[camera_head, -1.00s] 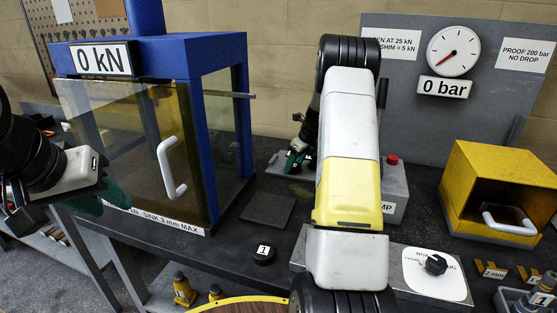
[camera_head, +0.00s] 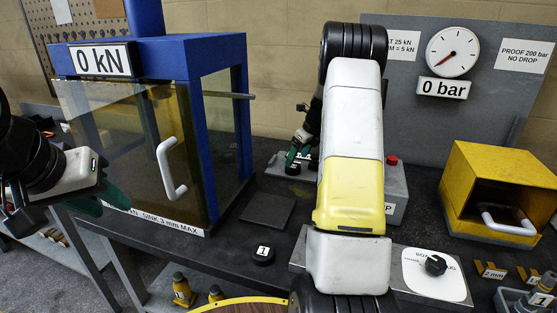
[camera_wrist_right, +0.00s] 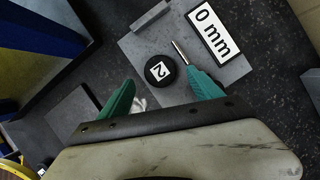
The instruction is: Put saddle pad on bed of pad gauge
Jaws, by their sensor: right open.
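A round black saddle pad marked 2 (camera_wrist_right: 159,69) lies on a grey plate, which looks like the bed of the pad gauge (camera_wrist_right: 237,68), in the right wrist view. A "0 mm" sign (camera_wrist_right: 208,32) and a thin metal pin (camera_wrist_right: 180,50) are beside it. My right gripper (camera_wrist_right: 160,92) is open; the pad lies just beyond and between its green fingertips. The gripper also shows in the head view (camera_head: 299,160), partly behind my arm. Another black pad marked 1 (camera_head: 263,254) lies on the bench. My left gripper (camera_head: 108,190) is at the far left; its opening is unclear.
A blue press (camera_head: 212,55) with a clear door stands at left. A dark square plate (camera_head: 268,210) lies beside it. A yellow box (camera_head: 491,160) with a handle and a white knob panel (camera_head: 436,273) are at right. A pressure gauge (camera_head: 453,51) is on the back panel.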

